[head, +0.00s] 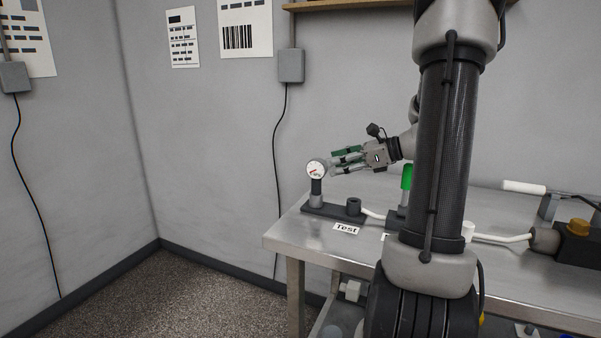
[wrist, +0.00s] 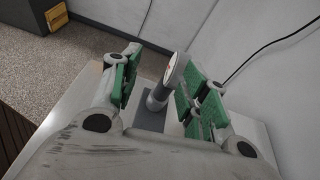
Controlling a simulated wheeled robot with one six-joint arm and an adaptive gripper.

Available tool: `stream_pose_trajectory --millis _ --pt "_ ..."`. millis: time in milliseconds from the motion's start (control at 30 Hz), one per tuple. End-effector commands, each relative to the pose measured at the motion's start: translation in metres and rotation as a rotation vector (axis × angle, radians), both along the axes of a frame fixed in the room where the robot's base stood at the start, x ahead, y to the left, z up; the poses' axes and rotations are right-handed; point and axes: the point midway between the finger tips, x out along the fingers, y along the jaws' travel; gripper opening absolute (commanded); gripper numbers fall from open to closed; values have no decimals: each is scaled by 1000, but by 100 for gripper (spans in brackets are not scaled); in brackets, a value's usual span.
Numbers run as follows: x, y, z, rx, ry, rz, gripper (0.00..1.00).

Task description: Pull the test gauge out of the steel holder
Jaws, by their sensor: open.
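The test gauge (head: 317,171) has a round white dial on a dark stem and stands upright in the steel holder (head: 316,200) at the left end of the bench. My gripper (head: 345,161) is open, to the right of the gauge at about dial height. In the wrist view the gauge (wrist: 173,72) shows between the open green-padded fingers (wrist: 155,90), closer to the right finger. The holder (wrist: 156,101) shows below it. I cannot tell whether a finger touches the gauge.
A wall stands behind the bench. The floor to the left is clear.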

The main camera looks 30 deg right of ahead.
Motion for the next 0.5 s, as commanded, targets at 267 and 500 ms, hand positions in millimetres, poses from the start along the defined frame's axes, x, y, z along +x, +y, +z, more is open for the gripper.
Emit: stream_pose_trajectory --millis 267,500 --pt "25 -12 -6 89 -2 -80 45" --pt "52 8 -12 86 -2 -75 45"
